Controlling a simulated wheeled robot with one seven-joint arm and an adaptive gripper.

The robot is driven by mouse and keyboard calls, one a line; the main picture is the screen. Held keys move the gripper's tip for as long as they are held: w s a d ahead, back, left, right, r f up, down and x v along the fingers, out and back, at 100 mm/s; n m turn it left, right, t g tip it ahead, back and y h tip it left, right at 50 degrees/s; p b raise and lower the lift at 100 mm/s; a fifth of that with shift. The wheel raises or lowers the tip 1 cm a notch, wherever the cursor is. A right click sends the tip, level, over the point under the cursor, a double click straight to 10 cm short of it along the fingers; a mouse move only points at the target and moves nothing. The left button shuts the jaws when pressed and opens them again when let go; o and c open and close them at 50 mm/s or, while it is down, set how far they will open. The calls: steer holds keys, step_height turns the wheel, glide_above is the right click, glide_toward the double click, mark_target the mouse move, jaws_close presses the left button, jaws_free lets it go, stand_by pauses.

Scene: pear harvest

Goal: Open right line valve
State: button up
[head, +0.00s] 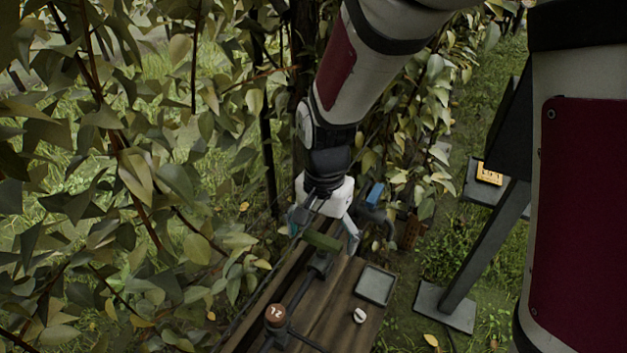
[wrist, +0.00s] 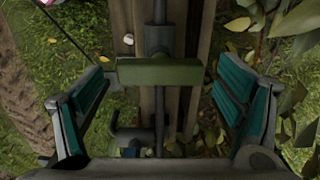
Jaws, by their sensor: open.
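A valve with a green bar handle (head: 322,241) sits on a dark pipe along a wooden plank bench. In the wrist view the green handle (wrist: 160,72) lies crosswise over the pipe (wrist: 157,30). My gripper (head: 324,229) is over the handle, pointing down. In the wrist view my gripper (wrist: 162,84) is open, its teal-padded fingers to the left and right of the handle. Gaps show between the handle's ends and both pads. Whether this is the right line valve cannot be read from a label here.
A brown round cap with markings (head: 278,313) stands on the pipe nearer me. A grey tray (head: 375,285) and a small white object (head: 360,315) lie on the bench (head: 335,305). Leaves crowd the left. A yellow tag (head: 489,174) sits on a stand at the right.

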steer(key=c, duration=1.1)
steer(key=shift+c, duration=0.2)
steer(key=shift+n, duration=0.4)
steer(key=n+p, duration=0.1)
steer(key=n, duration=0.2)
steer(key=shift+n, duration=0.3)
steer(key=n, duration=0.4)
steer(key=shift+n+p, duration=0.3)
steer(key=n+p, duration=0.1)
steer(key=n, duration=0.3)
steer(key=shift+n, duration=0.3)
steer(key=n+p, duration=0.1)
steer(key=n, duration=0.3)
steer(key=shift+p, duration=0.35)
steer(key=shift+n, duration=0.3)
